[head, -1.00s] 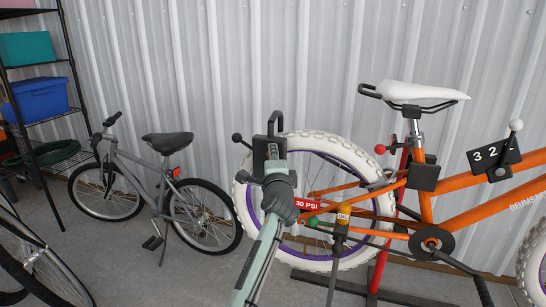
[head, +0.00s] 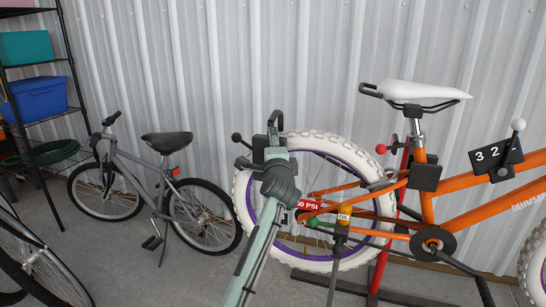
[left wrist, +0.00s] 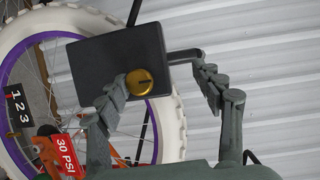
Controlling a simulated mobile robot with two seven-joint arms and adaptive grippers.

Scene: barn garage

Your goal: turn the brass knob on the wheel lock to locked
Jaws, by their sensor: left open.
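The wheel lock (left wrist: 95,62) is a black box with a black shackle, at the white tyre of the orange bike. Its brass knob (left wrist: 139,82) sits on the box face near its lower right corner in the left wrist view. In the head view my left arm hides the knob, and only part of the lock (head: 260,146) shows. My left gripper (left wrist: 160,82) is open in front of the lock. One finger is right beside the knob's left edge; whether they touch I cannot tell. The other finger stands apart, below the shackle. My right gripper is not in view.
The orange bike (head: 466,202) with white tyres (head: 243,200) is held on a stand. A red 30 PSI tag (left wrist: 67,152) hangs by the wheel. A grey bike (head: 150,180) and a shelf (head: 45,118) are at left. Corrugated metal wall (head: 240,50) stands behind.

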